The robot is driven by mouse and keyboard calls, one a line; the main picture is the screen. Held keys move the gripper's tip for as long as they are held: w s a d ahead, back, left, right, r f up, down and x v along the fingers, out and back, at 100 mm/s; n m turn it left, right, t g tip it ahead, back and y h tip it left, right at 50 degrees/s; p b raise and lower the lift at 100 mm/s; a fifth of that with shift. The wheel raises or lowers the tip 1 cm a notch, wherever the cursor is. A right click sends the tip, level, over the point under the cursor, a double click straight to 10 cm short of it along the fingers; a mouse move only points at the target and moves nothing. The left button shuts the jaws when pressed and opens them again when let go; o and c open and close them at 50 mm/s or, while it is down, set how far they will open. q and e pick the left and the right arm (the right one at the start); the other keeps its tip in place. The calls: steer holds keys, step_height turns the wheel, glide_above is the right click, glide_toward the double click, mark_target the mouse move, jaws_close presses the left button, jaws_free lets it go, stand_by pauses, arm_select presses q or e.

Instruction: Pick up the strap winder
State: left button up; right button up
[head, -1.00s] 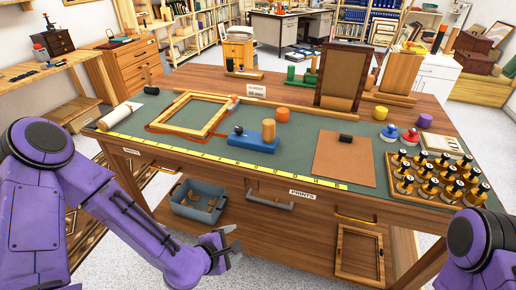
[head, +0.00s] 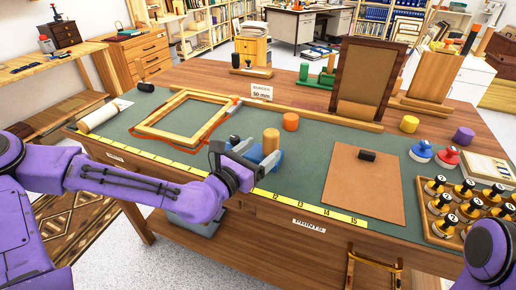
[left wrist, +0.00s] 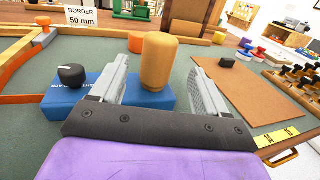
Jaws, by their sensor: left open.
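The strap winder appears to be the blue block with an upright tan wooden handle (head: 270,141) and a black knob. It stands on the green mat at the front of the bench, beside the frame strap. In the left wrist view, the handle (left wrist: 159,62) rises between the fingers, and the blue body (left wrist: 72,103) with its black knob (left wrist: 71,75) shows left of them. My left gripper (head: 248,152) is open, one finger on each side of the handle, with no clear contact. It partly hides the blue body in the head view. My right gripper is out of view.
A wooden frame (head: 153,132) with an orange strap lies to the left. An orange cylinder (head: 290,122) stands just behind the handle. A brown board (head: 368,188) with a black block lies to the right, beyond a clear strip of mat. A yellow ruler (head: 289,199) runs along the front.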

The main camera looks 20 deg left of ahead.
arm_select(q)
steer(key=p+x, duration=0.1)
steer(key=x, duration=0.6)
steer(key=shift+w+d+r, duration=0.1)
steer(key=shift+w, duration=0.25)
jaws_close()
